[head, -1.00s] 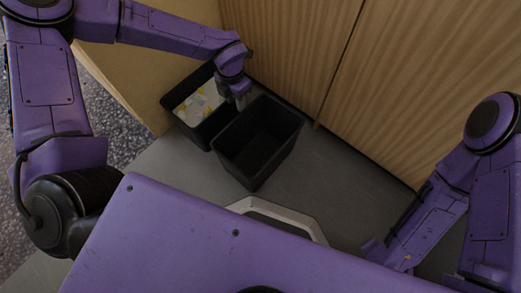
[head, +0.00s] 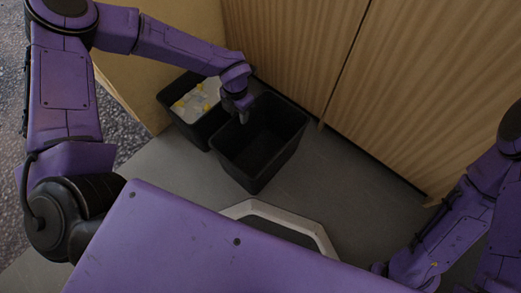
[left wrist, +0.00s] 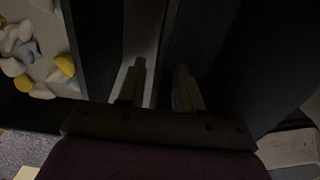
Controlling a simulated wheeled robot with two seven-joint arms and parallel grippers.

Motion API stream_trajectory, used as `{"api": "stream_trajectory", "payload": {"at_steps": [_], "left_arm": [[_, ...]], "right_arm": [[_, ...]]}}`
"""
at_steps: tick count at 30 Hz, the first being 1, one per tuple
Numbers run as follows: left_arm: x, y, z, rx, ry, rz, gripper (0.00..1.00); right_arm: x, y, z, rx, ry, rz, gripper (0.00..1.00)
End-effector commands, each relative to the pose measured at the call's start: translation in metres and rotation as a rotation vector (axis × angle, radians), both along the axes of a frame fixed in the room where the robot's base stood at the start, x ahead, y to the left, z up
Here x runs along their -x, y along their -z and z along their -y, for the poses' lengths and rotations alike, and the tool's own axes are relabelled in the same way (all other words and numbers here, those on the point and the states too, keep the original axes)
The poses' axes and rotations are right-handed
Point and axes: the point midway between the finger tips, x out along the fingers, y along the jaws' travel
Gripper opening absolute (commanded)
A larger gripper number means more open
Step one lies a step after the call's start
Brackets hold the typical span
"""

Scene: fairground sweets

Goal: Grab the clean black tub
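The clean black tub (head: 262,165) stands on the grey floor in the head view, open at the top and empty inside. My left gripper (head: 243,116) is at its upper left rim, pointing down. In the left wrist view my left gripper (left wrist: 160,88) has its two fingers apart with nothing clamped. One finger shows over the pale gap between the tubs, the other over the dark clean tub (left wrist: 235,60). I cannot tell whether the rim lies between them. My right arm is at the lower right, its gripper out of sight.
A second black tub (head: 174,97), with white and yellow pieces (head: 200,95) inside, stands close on the left. Wooden panels (head: 290,45) rise behind the tubs. A white-rimmed item (head: 285,220) lies in front. The floor (head: 340,170) to the right is clear.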

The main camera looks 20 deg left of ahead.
Motion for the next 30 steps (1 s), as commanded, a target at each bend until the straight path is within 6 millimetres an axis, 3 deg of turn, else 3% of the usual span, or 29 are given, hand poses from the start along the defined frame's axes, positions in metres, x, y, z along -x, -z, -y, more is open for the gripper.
{"api": "stream_trajectory", "payload": {"at_steps": [2,5,30], "left_arm": [[0.0,-0.0005,0.0,0.0,0.0,0.0,0.32],[0.0001,-0.0005,0.0,0.0,0.0,0.0,0.0],[0.0004,-0.0003,0.0001,0.001,0.0,-0.001,0.0]], "right_arm": [[0.0,-0.0004,0.0,0.0,0.001,0.0,0.43],[-0.0001,-0.0003,0.0,0.0,0.001,0.001,0.43],[-0.0001,-0.0001,-0.0001,0.001,0.002,0.002,0.43]]}}
